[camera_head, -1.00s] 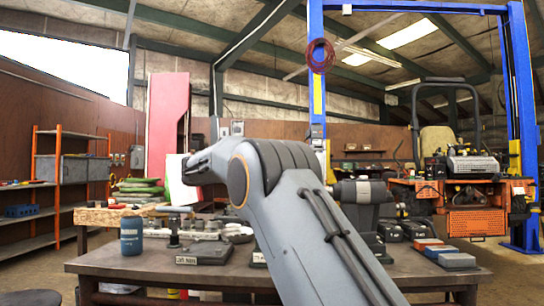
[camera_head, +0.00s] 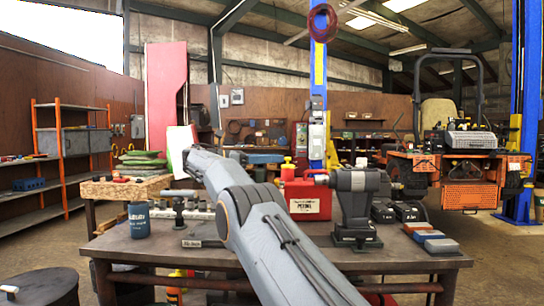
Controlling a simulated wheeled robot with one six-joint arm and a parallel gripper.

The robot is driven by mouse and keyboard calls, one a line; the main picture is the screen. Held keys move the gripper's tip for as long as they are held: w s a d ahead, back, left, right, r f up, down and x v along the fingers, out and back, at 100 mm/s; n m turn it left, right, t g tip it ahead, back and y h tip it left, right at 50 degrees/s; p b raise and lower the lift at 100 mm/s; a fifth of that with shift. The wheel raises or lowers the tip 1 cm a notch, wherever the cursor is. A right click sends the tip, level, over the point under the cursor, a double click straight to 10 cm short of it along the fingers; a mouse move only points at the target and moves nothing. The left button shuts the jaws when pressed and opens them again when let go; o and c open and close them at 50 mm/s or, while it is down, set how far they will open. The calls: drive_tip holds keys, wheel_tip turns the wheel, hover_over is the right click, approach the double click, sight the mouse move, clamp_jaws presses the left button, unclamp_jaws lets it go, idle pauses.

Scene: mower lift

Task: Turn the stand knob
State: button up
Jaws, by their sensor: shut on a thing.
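A small dark stand (camera_head: 179,211) with a short upright post and a crosspiece on top is on the workbench, right of a blue mug. I cannot tell whether the crosspiece is its knob. A labelled plate (camera_head: 200,243) lies at the foot of the stand, its text too small to read. My arm rises from the bottom centre and bends at an orange-ringed joint, with its far link pointing up and left. My gripper does not show; the arm's far end hides what is behind it.
The workbench (camera_head: 330,262) carries a blue mug (camera_head: 139,219), a red petrol can (camera_head: 303,199), a heavy grey vise-like device (camera_head: 356,205) and small coloured blocks (camera_head: 428,239). A dark round drum (camera_head: 40,288) stands at the lower left. An orange mower (camera_head: 470,165) is at the right.

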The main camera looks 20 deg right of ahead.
idle(0.3)
drive_tip(key=o, duration=1)
drive_tip(key=shift+f, duration=0.1)
drive_tip(key=shift+o, duration=0.2)
drive_tip(key=shift+w+n+t+b, duration=0.3)
drive_tip(key=shift+t+b, duration=0.2)
drive_tip(key=shift+b, duration=0.55)
drive_tip(key=n+t+b, duration=0.1)
drive_tip(key=b, duration=0.2)
drive_tip(key=n+t+b, duration=0.1)
drive_tip(key=t+b, duration=0.1)
drive_tip(key=b, duration=0.1)
drive_tip(key=n+t+b, duration=0.1)
drive_tip(key=b, duration=0.1)
drive_tip(key=shift+w+f+t+y+b, duration=0.1)
drive_tip(key=shift+w+t+y+b, duration=0.2)
drive_tip(key=shift+w+y+b, duration=0.1)
drive_tip(key=n+t+y+b, duration=0.1)
drive_tip(key=b, duration=0.2)
drive_tip(key=n+t+y+b, duration=0.1)
drive_tip(key=t+b, duration=0.1)
drive_tip(key=b, duration=0.2)
drive_tip(key=w+n+t+b, duration=0.1)
drive_tip(key=t+b, duration=0.1)
drive_tip(key=b, duration=0.2)
drive_tip(key=shift+a+n+y, duration=0.3)
drive_tip(key=shift+n+y, duration=0.1)
drive_tip(key=shift+t+b, duration=0.4)
drive_tip(key=shift+b, duration=0.3)
